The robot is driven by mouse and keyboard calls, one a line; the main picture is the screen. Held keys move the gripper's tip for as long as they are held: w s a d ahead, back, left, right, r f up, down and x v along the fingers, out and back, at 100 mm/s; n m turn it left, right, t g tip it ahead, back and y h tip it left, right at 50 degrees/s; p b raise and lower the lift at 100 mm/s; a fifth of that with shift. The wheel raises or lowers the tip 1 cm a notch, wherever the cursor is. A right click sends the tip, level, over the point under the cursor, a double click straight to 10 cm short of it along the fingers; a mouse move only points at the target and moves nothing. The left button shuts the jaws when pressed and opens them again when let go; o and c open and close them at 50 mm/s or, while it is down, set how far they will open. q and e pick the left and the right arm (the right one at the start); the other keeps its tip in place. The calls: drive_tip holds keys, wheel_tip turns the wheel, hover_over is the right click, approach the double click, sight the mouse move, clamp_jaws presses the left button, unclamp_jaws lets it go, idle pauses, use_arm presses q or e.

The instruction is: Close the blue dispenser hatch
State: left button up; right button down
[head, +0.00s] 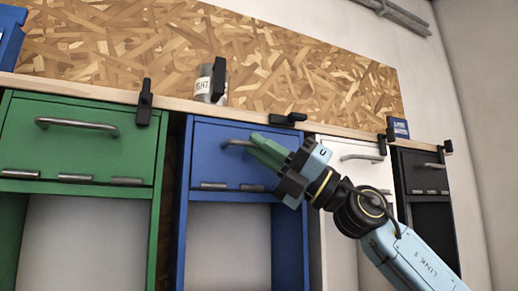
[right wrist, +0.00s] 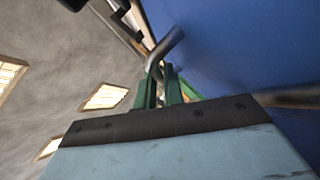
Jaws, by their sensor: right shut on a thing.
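The blue dispenser hatch (head: 212,160) is the upper front of the blue unit, with hinges along its bottom edge. It looks upright and about flush with its frame; I cannot tell if a small gap is left. Its metal bar handle (head: 230,143) is partly hidden by my right gripper (head: 255,143), whose green fingers are shut on it. In the right wrist view the fingers (right wrist: 160,85) meet the curved handle (right wrist: 168,42) beside the blue panel (right wrist: 235,45). A black latch (head: 289,118) above the hatch lies sideways. My left gripper is not in view.
A green hatch (head: 80,145) stands left, with its black latch (head: 145,102) upright. White (head: 360,155) and black (head: 425,175) hatches stand right. A labelled jar (head: 207,85) with a black clip or scoop is on the wooden ledge (head: 270,110); a small blue sign (head: 398,128) stands farther right.

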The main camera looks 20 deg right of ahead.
drive_tip(key=shift+s+d+r, duration=0.15)
drive_tip(key=shift+r, duration=0.2)
drive_tip(key=c, duration=1.5)
unclamp_jaws()
drive_tip(key=shift+s, duration=0.1)
drive_tip(key=shift+f, duration=0.15)
drive_tip(key=shift+f, duration=0.1)
drive_tip(key=b+v, duration=0.6)
drive_tip(key=v, duration=0.7)
drive_tip(key=shift+d, duration=0.1)
